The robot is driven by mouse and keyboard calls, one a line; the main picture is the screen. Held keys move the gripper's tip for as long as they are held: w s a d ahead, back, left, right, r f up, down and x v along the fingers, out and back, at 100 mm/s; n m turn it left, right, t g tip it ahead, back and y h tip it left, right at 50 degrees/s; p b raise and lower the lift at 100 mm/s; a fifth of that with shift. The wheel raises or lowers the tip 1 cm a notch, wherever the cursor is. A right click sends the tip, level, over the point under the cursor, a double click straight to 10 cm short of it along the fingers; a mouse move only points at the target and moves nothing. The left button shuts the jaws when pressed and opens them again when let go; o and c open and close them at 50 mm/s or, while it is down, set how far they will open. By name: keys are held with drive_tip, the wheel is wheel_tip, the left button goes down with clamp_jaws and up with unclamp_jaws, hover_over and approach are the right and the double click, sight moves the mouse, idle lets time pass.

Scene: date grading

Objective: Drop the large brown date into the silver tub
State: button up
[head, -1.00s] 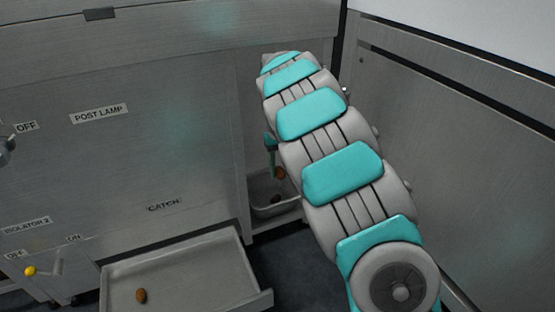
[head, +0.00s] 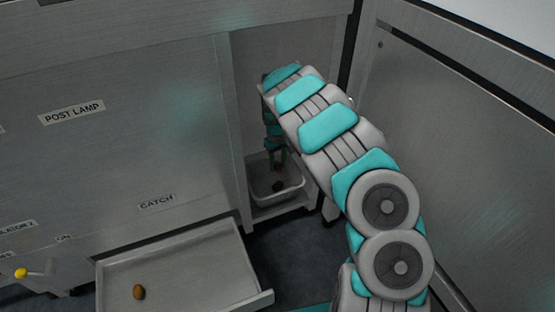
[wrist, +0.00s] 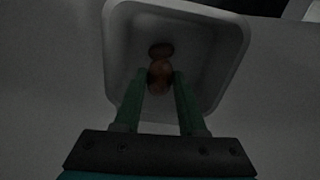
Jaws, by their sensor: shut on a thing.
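The silver tub (head: 297,190) stands in a recess at the bottom of the grey cabinet, and its pale rim (wrist: 238,45) frames the wrist view. My gripper (head: 278,163) points down over the tub. In the wrist view its two green fingers (wrist: 160,78) are shut on a brown date (wrist: 160,73), held above the tub's inside. Another, darker brown date (wrist: 161,50) lies in the tub, just past the held one; it also shows in the head view (head: 278,186). The held date is small and partly hidden by the fingers in the head view.
A grey catch tray (head: 190,275) juts out at the lower left with one brown date (head: 138,292) in it. The cabinet wall (head: 130,140) is left of the recess, and a grey panel (head: 465,150) rises on the right.

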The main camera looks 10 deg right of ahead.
sight(278, 165)
drive_tip(key=shift+f+b, duration=0.3)
drive_tip(key=shift+f, duration=1.05)
drive_tip(key=o, duration=1)
drive_tip(key=shift+r, duration=0.1)
wheel_tip(278, 165, up, 8)
drive_tip(key=shift+f+p, duration=0.2)
drive_tip(key=shift+p, duration=0.1)
drive_tip(key=shift+s, duration=0.1)
